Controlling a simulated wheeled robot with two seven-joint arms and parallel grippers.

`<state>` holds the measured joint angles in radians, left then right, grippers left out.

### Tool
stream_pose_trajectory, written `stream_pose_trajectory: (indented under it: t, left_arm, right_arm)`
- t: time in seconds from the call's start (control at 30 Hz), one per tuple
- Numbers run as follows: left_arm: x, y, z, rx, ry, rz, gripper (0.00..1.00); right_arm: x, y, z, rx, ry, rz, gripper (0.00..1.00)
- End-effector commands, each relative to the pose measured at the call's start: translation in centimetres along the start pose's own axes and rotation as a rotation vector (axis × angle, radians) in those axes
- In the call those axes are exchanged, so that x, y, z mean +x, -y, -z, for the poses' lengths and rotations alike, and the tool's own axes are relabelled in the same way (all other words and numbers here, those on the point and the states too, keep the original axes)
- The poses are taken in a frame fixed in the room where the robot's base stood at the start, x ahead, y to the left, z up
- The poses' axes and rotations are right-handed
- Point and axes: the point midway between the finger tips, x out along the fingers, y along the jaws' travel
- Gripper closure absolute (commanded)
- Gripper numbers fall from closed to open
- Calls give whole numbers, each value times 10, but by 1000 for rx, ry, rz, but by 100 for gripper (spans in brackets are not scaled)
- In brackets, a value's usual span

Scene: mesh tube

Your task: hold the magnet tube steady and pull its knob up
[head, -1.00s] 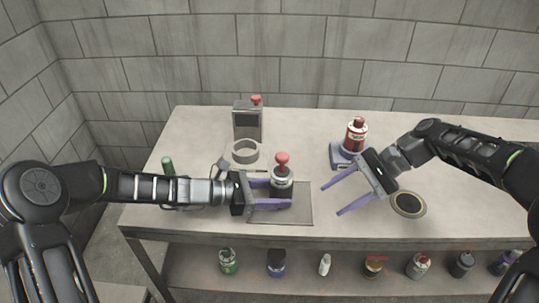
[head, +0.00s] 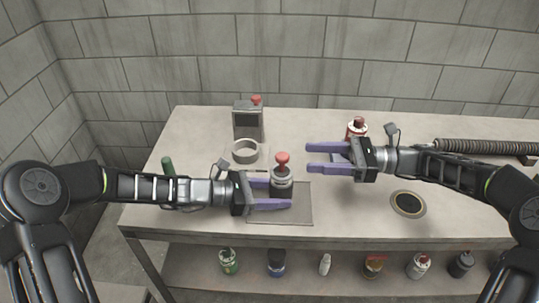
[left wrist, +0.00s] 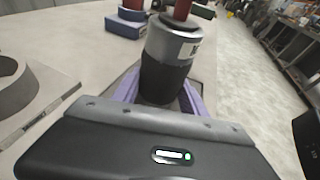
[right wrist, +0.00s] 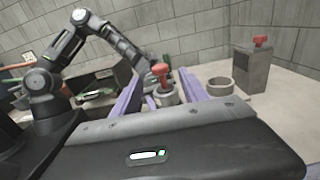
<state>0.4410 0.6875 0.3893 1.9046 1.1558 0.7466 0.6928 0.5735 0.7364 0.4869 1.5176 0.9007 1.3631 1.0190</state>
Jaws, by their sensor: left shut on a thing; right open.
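The magnet tube (head: 281,185) is a dark and silver cylinder standing upright on a grey mat (head: 300,215), with a red knob (head: 283,159) on top. My left gripper (head: 281,192) is shut around the tube's body; the left wrist view shows the tube (left wrist: 167,62) between its purple fingers. My right gripper (head: 312,157) is open and empty, to the right of the knob and pointing left at it. In the right wrist view the knob (right wrist: 163,75) shows between the open fingers, some way ahead of them.
A grey box with a red button (head: 248,121) and a pale ring (head: 245,151) stand behind the tube. A dark round disc (head: 408,203) lies at right. Several bottles stand on the lower shelf.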

Motion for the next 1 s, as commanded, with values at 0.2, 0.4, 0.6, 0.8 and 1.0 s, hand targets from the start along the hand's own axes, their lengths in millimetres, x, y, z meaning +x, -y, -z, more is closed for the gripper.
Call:
stream_pose_trajectory:
  t: [0.2, 0.4, 0.6, 0.8, 1.0]
  left_arm:
    - [0, 0, 0, 0, 0, 0, 73]
    - [0, 0, 0, 0, 0, 0, 73]
    - [0, 0, 0, 0, 0, 0, 73]
    - [0, 0, 0, 0, 0, 0, 73]
    - [0, 0, 0, 0, 0, 0, 73]
  right_arm:
    - [32, -1, 0, 0, 1, -5, 48]
    - [72, -1, 0, -1, 0, -5, 48]
    - [102, -1, 0, 0, 1, -4, 48]
    - [113, 0, 0, 0, -1, -1, 48]
    - [113, 0, 0, -1, -1, -1, 48]
